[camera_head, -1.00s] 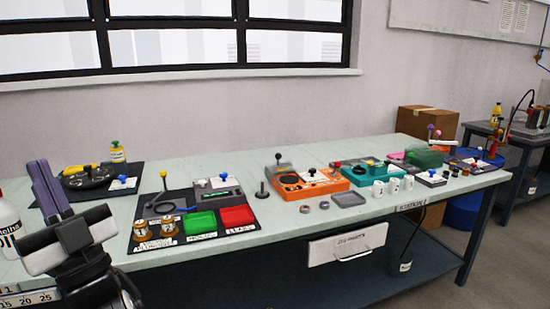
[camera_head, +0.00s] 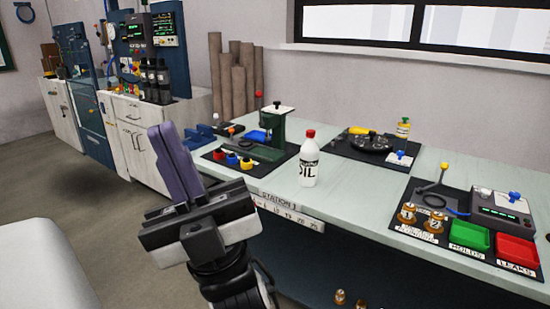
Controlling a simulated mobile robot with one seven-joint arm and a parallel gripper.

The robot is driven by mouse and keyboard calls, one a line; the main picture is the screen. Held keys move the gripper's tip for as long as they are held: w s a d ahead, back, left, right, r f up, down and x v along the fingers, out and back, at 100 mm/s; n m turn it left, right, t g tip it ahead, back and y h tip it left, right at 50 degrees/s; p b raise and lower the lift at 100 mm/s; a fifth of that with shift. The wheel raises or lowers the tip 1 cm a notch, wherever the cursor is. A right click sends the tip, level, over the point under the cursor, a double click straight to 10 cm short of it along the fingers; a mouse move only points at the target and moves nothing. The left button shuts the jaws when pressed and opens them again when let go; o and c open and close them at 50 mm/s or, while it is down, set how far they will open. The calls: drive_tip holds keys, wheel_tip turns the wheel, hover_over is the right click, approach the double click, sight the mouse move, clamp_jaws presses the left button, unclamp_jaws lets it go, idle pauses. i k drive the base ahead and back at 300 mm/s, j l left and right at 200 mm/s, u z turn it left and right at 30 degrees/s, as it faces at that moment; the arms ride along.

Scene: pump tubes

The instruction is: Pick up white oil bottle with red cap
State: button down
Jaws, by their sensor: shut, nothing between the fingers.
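The white oil bottle (camera_head: 308,165) stands upright on the light workbench, near its front edge, with a red cap (camera_head: 310,134) and black "OIL" lettering. It is fully in view and nothing touches it. My gripper (camera_head: 166,133) is in front of the bench, left of the bottle in the picture and apart from it. Its purple fingers point up and lie together, shut and empty.
Left of the bottle, a green press (camera_head: 272,135) stands on a black mat. Behind it to the right is a mat with a dark round part (camera_head: 367,144). Green (camera_head: 470,235) and red (camera_head: 515,250) trays lie farther right. Bare bench surrounds the bottle.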

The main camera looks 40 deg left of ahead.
sight(309, 151)
drive_tip(key=u, duration=1)
